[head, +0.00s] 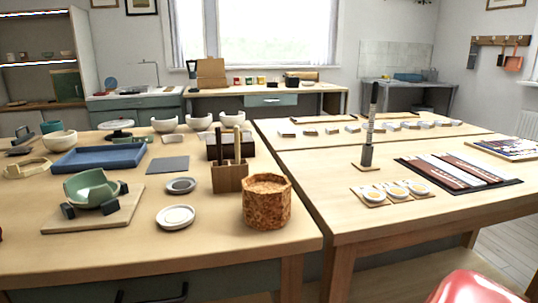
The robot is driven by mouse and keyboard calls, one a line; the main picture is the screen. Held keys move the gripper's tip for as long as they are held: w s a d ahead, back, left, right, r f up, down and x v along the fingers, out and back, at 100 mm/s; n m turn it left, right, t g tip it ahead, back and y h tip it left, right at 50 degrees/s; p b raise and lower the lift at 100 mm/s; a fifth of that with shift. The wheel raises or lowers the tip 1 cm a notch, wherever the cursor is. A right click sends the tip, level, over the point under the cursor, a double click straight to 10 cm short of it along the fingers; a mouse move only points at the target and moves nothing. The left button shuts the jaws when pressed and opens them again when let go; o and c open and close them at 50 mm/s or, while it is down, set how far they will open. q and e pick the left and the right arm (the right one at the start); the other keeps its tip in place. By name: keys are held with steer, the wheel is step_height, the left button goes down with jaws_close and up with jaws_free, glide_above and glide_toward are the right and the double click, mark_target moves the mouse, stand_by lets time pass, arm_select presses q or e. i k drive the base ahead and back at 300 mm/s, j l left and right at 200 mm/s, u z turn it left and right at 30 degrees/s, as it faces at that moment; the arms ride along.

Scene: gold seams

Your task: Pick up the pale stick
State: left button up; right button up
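A wooden holder block (229,178) stands upright on the near left table, left of the octagonal cork-like pot. Slim upright sticks rise from it. The right one looks paler and tan (237,146), and the left one looks darker (218,144). Their lower ends are hidden inside the block. Neither of my grippers shows in the head view.
The cork-like pot (267,203) stands close to the holder. Small dishes (176,217), a blue tray (98,158) and a broken green bowl (90,188) on a board are to the left. A dark box (230,142) is behind. The front table edge is clear.

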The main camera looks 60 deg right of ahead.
mark_target(236, 131)
steer(key=j+z, duration=0.15)
steer(key=z, duration=1.65)
